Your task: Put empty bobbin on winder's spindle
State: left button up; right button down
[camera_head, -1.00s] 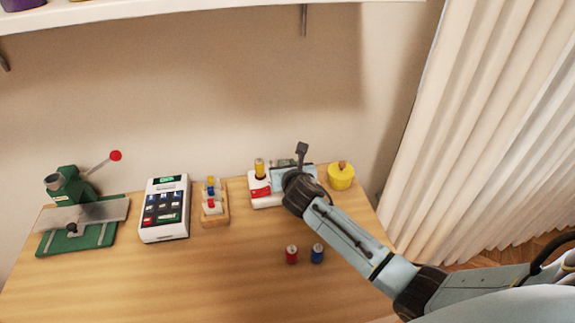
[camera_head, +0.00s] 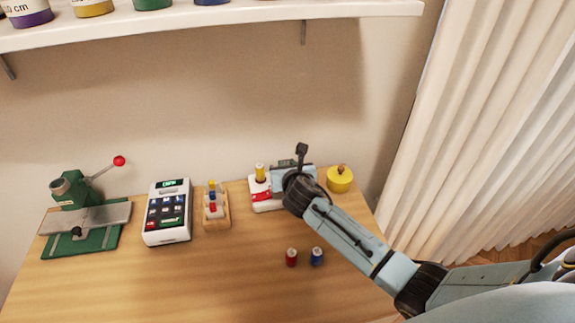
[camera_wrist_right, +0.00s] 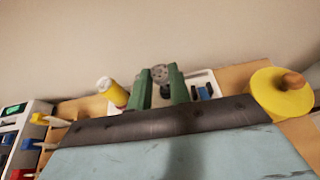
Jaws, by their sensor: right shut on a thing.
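In the right wrist view, the green fingers of my right gripper (camera_wrist_right: 162,90) are shut on a grey bobbin (camera_wrist_right: 160,73), a disc with small holes and no thread seen on it. The white winder (camera_wrist_right: 205,78) stands behind and below the fingers. In the head view the winder (camera_head: 265,204) has a red part at its front and a yellow thread spool (camera_head: 260,172) standing on it. My right wrist covers its right side and hides the gripper. I cannot make out the spindle, nor whether the bobbin touches it. My left gripper is out of view.
A yellow round pot with a wooden knob (camera_head: 340,180) stands right of the winder. A wooden rack (camera_head: 222,219), a white keypad device (camera_head: 167,235) and a green press (camera_head: 75,203) stand left. Red (camera_head: 291,257) and blue (camera_head: 317,256) spools stand in front.

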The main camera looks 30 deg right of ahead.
jog(key=shift+p, duration=0.4)
dwell(0.9)
jog(key=shift+r+p, duration=0.8)
jog(key=shift+p, duration=0.3)
jog(key=shift+p, duration=0.3)
dwell(0.4)
dwell(0.3)
jog(key=c, duration=1.6)
grip_release()
jog(key=shift+o, duration=0.2)
